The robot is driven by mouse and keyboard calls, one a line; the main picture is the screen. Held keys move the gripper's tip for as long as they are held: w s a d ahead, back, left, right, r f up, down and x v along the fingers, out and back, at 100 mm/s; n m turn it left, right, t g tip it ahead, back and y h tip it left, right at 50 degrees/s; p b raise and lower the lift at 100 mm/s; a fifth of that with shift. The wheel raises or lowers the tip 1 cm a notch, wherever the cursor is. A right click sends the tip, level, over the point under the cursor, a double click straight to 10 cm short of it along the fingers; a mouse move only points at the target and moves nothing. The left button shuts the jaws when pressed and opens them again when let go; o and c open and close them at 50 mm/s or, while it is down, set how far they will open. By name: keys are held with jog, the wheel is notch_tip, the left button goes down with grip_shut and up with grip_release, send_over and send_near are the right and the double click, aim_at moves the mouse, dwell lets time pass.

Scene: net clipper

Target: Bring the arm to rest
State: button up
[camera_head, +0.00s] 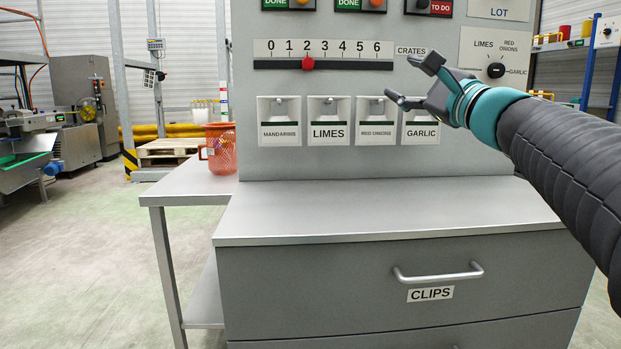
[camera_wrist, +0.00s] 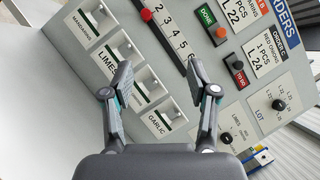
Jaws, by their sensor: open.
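My gripper (camera_head: 407,82) is open and empty in the head view. It is in front of the upright grey panel (camera_head: 330,160), near the CRATES label and above the GARLIC holder (camera_head: 421,128). My arm reaches in from the right edge. In the wrist view the two fingers of my gripper (camera_wrist: 157,75) stand wide apart, with only the panel beyond them. I cannot tell the exact gap between the fingertips and the panel.
The panel bears a 0 to 6 scale with a red slider (camera_head: 308,64) at 2, label holders and a selector knob (camera_head: 496,70). A grey counter (camera_head: 380,208) with a CLIPS drawer (camera_head: 430,293) stands below, its top bare.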

jog(key=s+a+f+n+g+h, duration=0.1)
jog(key=s+f+n+g, duration=0.2)
jog(key=f, duration=0.6)
jog(key=s+a+f+n+g+h, duration=0.2)
jog(key=f+n+g, duration=0.1)
jog(key=f, duration=0.5)
jog(key=s+a+f+n+g+h, duration=0.1)
jog(key=s+f+n+g, duration=0.2)
jog(key=f, duration=0.6)
jog(key=s+d+f+n+g+h, duration=0.1)
jog(key=s+f+n+g+h, duration=0.1)
jog(key=s+f, duration=0.7)
jog(key=s+d+f+n+g+h, duration=0.2)
jog(key=s+f+n+h, duration=0.2)
jog(key=s+f+n, duration=0.3)
jog(key=shift+s+f, duration=1.35)
jog(key=shift+s, duration=0.3)
